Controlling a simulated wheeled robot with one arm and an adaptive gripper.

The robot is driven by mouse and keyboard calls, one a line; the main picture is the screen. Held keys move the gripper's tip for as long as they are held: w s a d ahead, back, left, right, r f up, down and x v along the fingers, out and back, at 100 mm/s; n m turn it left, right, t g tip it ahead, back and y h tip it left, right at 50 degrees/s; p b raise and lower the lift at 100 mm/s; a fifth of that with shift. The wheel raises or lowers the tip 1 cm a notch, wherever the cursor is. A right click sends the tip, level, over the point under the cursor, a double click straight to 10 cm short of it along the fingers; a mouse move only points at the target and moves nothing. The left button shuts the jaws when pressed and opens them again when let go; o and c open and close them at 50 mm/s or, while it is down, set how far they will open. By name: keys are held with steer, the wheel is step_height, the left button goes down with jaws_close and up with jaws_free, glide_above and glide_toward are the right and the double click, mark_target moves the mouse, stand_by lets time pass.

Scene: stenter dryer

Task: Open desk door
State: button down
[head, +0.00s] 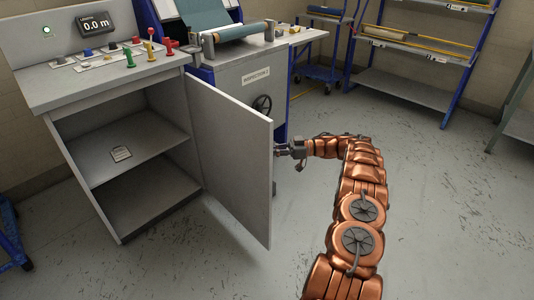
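The grey desk (77,101) stands at the left of the head view, with controls on its top. Its door (233,149) is swung wide open on the hinge side at the right, so the inside shelf (128,147) is in plain view. My gripper (284,151) is at the free edge of the door, on its far right side. The fingertips are small here and partly hidden behind the door edge. I cannot tell whether they are open or shut, or whether they touch the door or a handle.
A small labelled item (121,154) lies on the inside shelf. The inspection machine (256,74) with a handwheel stands behind the door. Blue racks (418,93) stand at the back right. A blue frame (10,236) is at the lower left. The floor (440,215) at the right is clear.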

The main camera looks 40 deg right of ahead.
steer(key=shift+d, duration=0.2)
stand_by(0.3)
steer(key=c, duration=1.2)
jaws_free()
